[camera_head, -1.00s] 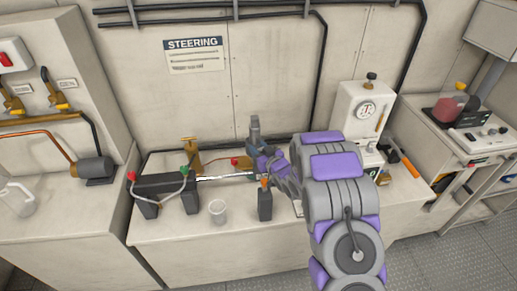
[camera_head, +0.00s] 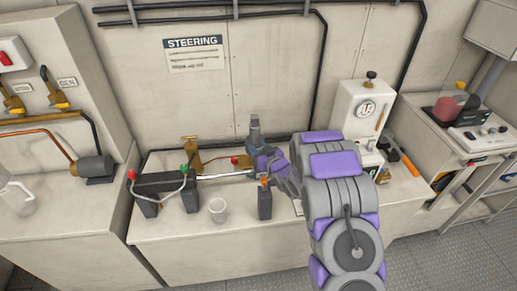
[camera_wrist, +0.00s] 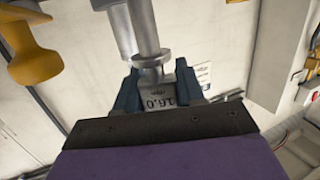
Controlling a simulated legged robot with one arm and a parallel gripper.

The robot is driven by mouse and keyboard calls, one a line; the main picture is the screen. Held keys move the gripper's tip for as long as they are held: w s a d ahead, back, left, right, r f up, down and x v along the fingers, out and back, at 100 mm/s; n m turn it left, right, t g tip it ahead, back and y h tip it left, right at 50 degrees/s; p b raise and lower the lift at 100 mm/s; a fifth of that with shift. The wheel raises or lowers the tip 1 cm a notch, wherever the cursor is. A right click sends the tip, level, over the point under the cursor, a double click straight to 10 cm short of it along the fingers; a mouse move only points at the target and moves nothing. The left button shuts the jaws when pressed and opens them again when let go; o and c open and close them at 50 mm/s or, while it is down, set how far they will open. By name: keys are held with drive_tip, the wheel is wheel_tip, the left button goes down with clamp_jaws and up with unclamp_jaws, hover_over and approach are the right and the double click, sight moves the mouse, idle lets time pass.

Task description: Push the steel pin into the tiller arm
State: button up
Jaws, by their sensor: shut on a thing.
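My gripper (camera_wrist: 157,85) shows two blue-grey fingers in the wrist view. It is shut on a grey block marked 16.0, which appears to be the head of the steel pin (camera_wrist: 151,58). The pin's collar and bright shaft extend beyond the fingers. A second steel cylinder shows just behind the shaft. In the head view my gripper is beside a grey upright part (camera_head: 254,132), apparently the tiller arm, at the end of a steel rod (camera_head: 228,176). The pin's tip and the hole are hidden, so I cannot tell how far it is seated.
A black ram cylinder (camera_head: 160,184) with hoses lies left on the bench. A brass valve (camera_head: 190,152) stands behind the rod. A clear cup (camera_head: 217,208) and a small black block (camera_head: 265,203) are in front. A gauge unit (camera_head: 360,112) stands right.

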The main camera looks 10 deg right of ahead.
drive_tip(key=shift+f+b, duration=0.35)
drive_tip(key=shift+f, duration=1.05)
idle(0.8)
